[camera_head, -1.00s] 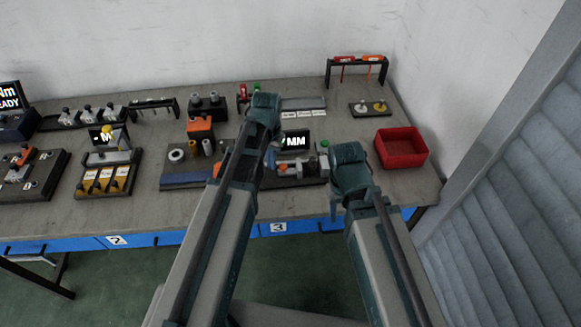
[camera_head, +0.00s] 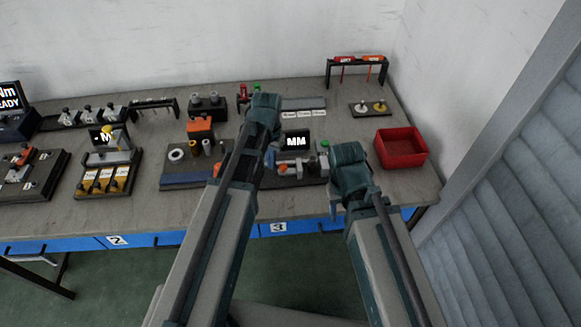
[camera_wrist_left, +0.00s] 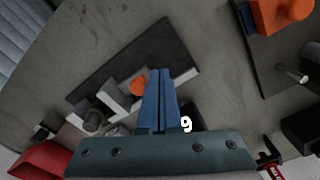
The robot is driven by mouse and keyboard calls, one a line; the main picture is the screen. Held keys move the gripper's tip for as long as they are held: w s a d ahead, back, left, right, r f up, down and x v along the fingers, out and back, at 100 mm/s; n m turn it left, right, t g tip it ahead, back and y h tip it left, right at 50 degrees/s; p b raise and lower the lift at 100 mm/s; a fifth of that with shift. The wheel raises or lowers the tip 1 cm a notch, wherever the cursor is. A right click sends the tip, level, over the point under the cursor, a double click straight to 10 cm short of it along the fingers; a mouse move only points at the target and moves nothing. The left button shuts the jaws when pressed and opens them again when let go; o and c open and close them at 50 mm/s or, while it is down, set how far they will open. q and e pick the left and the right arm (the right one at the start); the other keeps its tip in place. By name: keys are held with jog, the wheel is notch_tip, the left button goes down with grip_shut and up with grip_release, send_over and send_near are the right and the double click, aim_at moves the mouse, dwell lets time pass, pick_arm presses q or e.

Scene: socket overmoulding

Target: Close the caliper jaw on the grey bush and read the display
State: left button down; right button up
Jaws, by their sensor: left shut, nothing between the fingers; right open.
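The caliper station (camera_head: 308,178) is a dark plate with a grey caliper, an orange knob (camera_head: 283,168) and a display (camera_head: 296,142) reading "MM". In the left wrist view the orange knob (camera_wrist_left: 137,86) is just beside my left fingers; I cannot tell whether they touch. A grey round piece (camera_wrist_left: 93,121), seemingly the grey bush, lies between grey blocks; whether the jaw touches it is unclear. The display there shows part of a "9" (camera_wrist_left: 186,125). My left gripper (camera_wrist_left: 160,73) is shut and empty, above the station. My right gripper (camera_head: 338,206) is open, right of the station.
A red bin (camera_head: 402,148) stands right of the station. A dark tray with a white ring (camera_head: 176,155) and cylinders is to the left, with an orange-topped block (camera_head: 200,124) behind. A rack with red tools (camera_head: 357,60) is at the back right.

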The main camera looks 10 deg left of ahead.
aim_at(282, 165)
pick_arm(q)
jog(key=shift+f, duration=0.2)
jog(key=shift+f+b, duration=1.4)
jog(key=shift+b, duration=0.25)
jog(key=shift+w+d, duration=0.3)
jog(key=shift+d, duration=0.65)
jog(key=shift+w+d, duration=0.3)
jog(key=shift+d, duration=0.65)
dwell(0.7)
jog(key=shift+s+a, duration=0.1)
jog(key=shift+a, duration=0.25)
jog(key=shift+s+a, duration=0.1)
jog(key=shift+a, duration=0.15)
notch_tip(282, 165, up, 8)
jog(key=p, duration=0.8)
jog(key=shift+r, duration=0.1)
